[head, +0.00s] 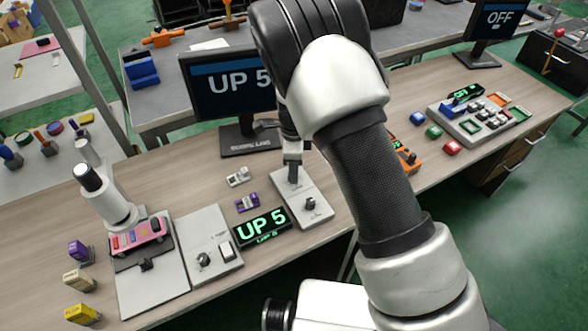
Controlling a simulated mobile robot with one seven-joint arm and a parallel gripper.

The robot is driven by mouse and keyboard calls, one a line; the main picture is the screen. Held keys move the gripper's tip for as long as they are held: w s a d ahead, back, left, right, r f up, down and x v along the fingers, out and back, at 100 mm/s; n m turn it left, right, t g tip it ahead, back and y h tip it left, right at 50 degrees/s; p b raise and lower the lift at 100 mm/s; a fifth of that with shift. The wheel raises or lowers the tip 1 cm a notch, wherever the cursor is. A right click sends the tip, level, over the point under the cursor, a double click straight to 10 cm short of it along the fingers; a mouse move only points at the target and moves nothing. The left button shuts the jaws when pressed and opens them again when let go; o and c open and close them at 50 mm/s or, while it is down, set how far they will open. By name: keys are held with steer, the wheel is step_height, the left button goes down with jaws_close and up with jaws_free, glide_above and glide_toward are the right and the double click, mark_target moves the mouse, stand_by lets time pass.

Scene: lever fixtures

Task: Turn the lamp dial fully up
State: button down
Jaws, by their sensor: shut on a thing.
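My gripper (293,170) reaches down at the middle of the bench. It is shut on a small upright control at the far part of a narrow grey plate (319,212). The fingers hide most of that control, so I cannot read its shape or its angle. A dark knob (310,204) stands on the nearer part of the same plate, apart from the fingers. I cannot tell from a label which control is the lamp dial. A monitor (230,85) behind the plate reads "UP 5", and a green-lit display (262,228) left of the plate also reads "UP 5".
A grey panel (208,250) with a knob and a switch lies to the left. Small colored blocks (433,132) and a tray fixture (478,120) stand at the right. My arm covers the bench middle.

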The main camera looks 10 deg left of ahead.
steer(key=c, duration=1.6)
jaws_free()
step_height(320, 180, up, 18)
steer(key=shift+f+p, duration=0.25)
steer(key=shift+p, duration=0.7)
steer(key=s+d+r+n+t+y+p, duration=0.1)
steer(key=s+d+r+n+p, duration=0.2)
steer(key=d+r, duration=0.45)
steer(key=s+d+r+n+t+y+p, duration=0.15)
steer(key=s+d+r+n, duration=0.3)
steer(key=r, duration=0.65)
steer(key=s+d+r+n+t+p, duration=0.1)
steer(key=s+d+r+n, duration=0.1)
steer(key=s, duration=0.3)
steer(key=s+d+r+n+t+h+p, duration=0.1)
steer(key=s+d+r+n+p, duration=0.1)
steer(key=s+d+r+n, duration=0.1)
steer(key=s+d+r+n+t+h+p, duration=0.1)
steer(key=s+d+r+n, duration=0.2)
steer(key=s+d, duration=0.3)
steer(key=shift+s+d+r+n+h, duration=0.1)
steer(key=shift+s+d+n+h, duration=0.15)
steer(key=shift+s+n, duration=0.35)
